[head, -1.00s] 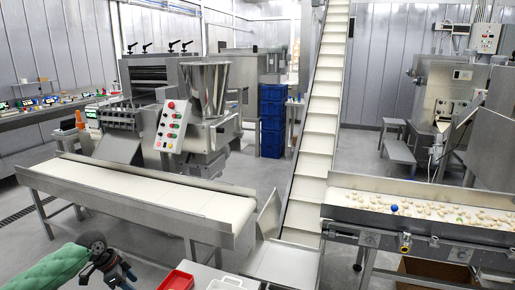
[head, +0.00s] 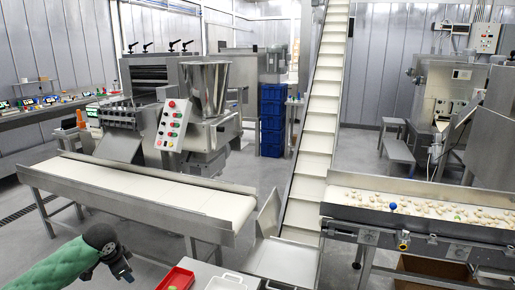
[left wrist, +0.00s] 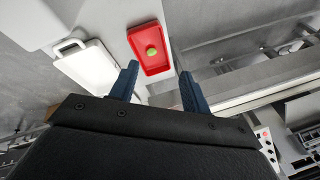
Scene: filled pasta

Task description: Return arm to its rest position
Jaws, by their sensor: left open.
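My left arm, in a green sleeve, comes in at the lower left of the head view. My left gripper (head: 125,272) is at its end, over the floor to the left of the red tray (head: 176,279). In the left wrist view its two blue fingers (left wrist: 158,88) stand apart with nothing between them. My right gripper does not show.
A white tray (left wrist: 88,66) lies beside the red one. A flat conveyor (head: 150,195) stands behind my left arm. An inclined conveyor (head: 318,120) rises in the middle. At the right, a belt (head: 440,207) carries many pale pieces and a blue ball (head: 393,206).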

